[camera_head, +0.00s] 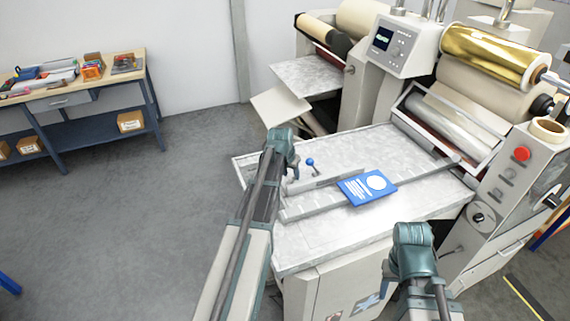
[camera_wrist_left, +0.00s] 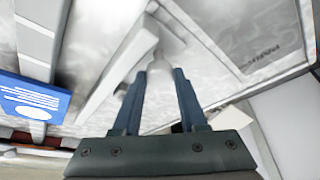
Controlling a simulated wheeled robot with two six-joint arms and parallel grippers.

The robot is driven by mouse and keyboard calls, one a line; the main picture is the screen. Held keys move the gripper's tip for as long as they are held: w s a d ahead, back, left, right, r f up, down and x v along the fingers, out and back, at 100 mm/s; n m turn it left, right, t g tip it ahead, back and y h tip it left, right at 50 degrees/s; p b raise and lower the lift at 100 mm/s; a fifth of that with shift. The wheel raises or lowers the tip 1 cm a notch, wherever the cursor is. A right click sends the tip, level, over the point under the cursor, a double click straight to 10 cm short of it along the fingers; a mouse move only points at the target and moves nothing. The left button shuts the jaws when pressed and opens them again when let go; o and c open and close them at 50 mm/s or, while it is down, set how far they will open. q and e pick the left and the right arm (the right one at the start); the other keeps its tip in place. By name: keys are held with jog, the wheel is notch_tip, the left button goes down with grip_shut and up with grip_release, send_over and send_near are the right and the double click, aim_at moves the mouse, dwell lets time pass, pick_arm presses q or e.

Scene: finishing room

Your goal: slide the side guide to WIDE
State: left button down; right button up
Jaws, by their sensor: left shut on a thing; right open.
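The side guide (camera_head: 328,179) is a pale grey bar lying on the metal feed table (camera_head: 300,240). My left gripper (camera_head: 290,168) is at the guide's left end. In the left wrist view its fingers (camera_wrist_left: 161,78) are shut on a pale tab at the end of the guide (camera_wrist_left: 120,62). The exact contact is blurred. A blue printed card (camera_head: 367,188) lies on a flat grey strip in front of the guide. My right gripper (camera_head: 412,235) is above the table's front right, apart from the guide, its fingertips hardly visible.
Rollers with a gold roll (camera_head: 487,55) stand behind the table. A control panel (camera_head: 395,45) is at the back, and a red button (camera_head: 522,154) is on the right housing. A workbench (camera_head: 75,80) stands far left. The floor between is clear.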

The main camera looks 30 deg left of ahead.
pick_arm(q)
jog(key=shift+s+d, duration=0.6)
jog(key=shift+d, duration=0.05)
jog(key=c, duration=0.7)
grip_release()
jog(key=shift+c, duration=0.2)
jog(key=p+v, duration=1.2)
jog(key=v, duration=0.1)
jog(key=shift+s+r+p, duration=0.15)
jog(key=shift+r+p, duration=0.2)
jog(key=shift+r, duration=0.05)
